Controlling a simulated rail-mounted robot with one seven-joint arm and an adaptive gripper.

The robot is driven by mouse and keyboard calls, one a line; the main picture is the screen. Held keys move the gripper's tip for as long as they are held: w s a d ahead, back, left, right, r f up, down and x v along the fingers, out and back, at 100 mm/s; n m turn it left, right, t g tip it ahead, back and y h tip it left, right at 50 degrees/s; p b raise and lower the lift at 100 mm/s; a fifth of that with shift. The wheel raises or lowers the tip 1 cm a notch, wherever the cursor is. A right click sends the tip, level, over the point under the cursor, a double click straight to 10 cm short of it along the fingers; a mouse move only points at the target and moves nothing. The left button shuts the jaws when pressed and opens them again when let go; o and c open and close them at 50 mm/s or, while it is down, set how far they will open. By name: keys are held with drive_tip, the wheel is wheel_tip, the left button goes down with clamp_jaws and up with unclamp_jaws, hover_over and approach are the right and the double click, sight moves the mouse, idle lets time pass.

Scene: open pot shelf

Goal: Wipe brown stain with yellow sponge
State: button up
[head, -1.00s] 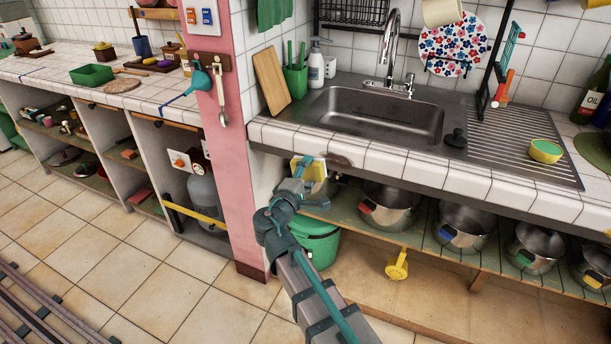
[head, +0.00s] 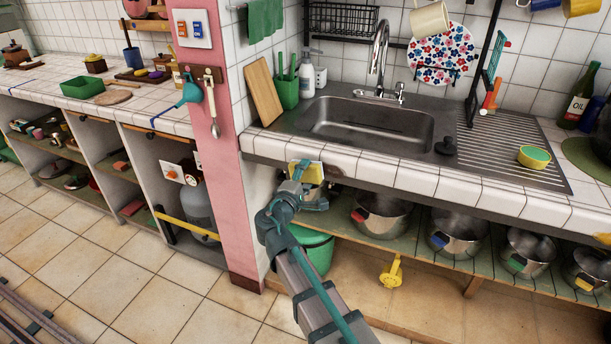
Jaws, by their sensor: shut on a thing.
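My gripper (head: 303,171) is shut on a yellow block (head: 316,173), which I take for the yellow sponge. It is at the front edge of the tiled sink counter, near its left end. The sponge is close against the counter front; I cannot tell whether it touches. A dark brownish mark showed on the tiles just right of it earlier. I cannot make that mark out now; the sponge or gripper may hide it.
The sink (head: 370,122) is above and behind my gripper. Several steel pots stand on the shelf below, one (head: 380,214) to the right. A green bin (head: 317,250) is under the shelf. A pink pillar (head: 222,150) stands left. A yellow-and-green item (head: 534,156) lies on the drainboard.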

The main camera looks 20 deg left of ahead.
sight(316, 178)
drive_tip(key=shift+w, duration=1)
drive_tip(key=shift+d, duration=0.2)
drive_tip(key=shift+s+d+b, duration=0.15)
drive_tip(key=shift+d+b, duration=0.2)
drive_tip(key=shift+d, duration=0.45)
drive_tip(key=shift+s+d+b, duration=0.15)
drive_tip(key=shift+d+b, duration=0.2)
drive_tip(key=shift+d, duration=0.4)
drive_tip(key=shift+s+d+b, duration=0.1)
drive_tip(key=shift+d+b, duration=0.8)
drive_tip(key=shift+d, duration=3.15)
drive_tip(key=shift+a, duration=0.1)
drive_tip(key=shift+w+a+b, duration=0.15)
drive_tip(key=shift+a+b, duration=0.35)
drive_tip(key=shift+a, duration=1.4)
drive_tip(key=shift+w+a+b, duration=0.15)
drive_tip(key=shift+a+b, duration=0.4)
drive_tip(key=shift+a, duration=1.35)
drive_tip(key=shift+w+a+b, duration=0.15)
drive_tip(key=shift+a+b, duration=0.35)
drive_tip(key=shift+a, duration=1.4)
drive_tip(key=shift+s, duration=0.1)
